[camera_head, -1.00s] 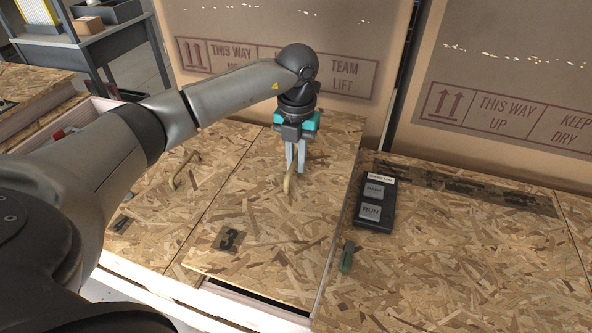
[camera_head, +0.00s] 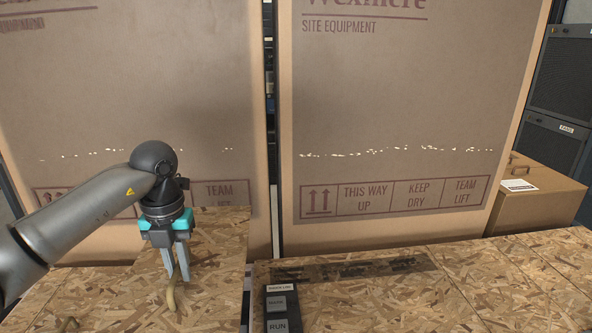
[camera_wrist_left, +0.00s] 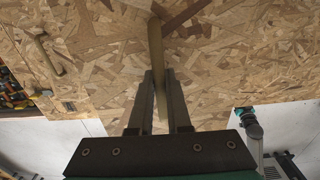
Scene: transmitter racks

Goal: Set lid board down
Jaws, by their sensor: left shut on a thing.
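The lid board (camera_head: 215,250) is a chipboard panel with a pale curved handle (camera_head: 173,294). My left gripper (camera_head: 178,279) is shut on that handle. The board's far edge shows higher in the head view than the neighbouring chipboard top on the right, so it looks raised or tilted. Its near end is cut off by the frame. In the left wrist view, the handle (camera_wrist_left: 156,62) runs between the fingers of my left gripper (camera_wrist_left: 160,73). A teal and grey part at the right of that view looks like my right gripper (camera_wrist_left: 246,114); its fingers cannot be made out.
Large cardboard boxes (camera_head: 390,100) stand close behind. A dark control box with a RUN button (camera_head: 278,312) lies on the chipboard top (camera_head: 450,290) to the right. A smaller box (camera_head: 535,195) stands far right. Another handle (camera_wrist_left: 50,55) shows on the neighbouring board.

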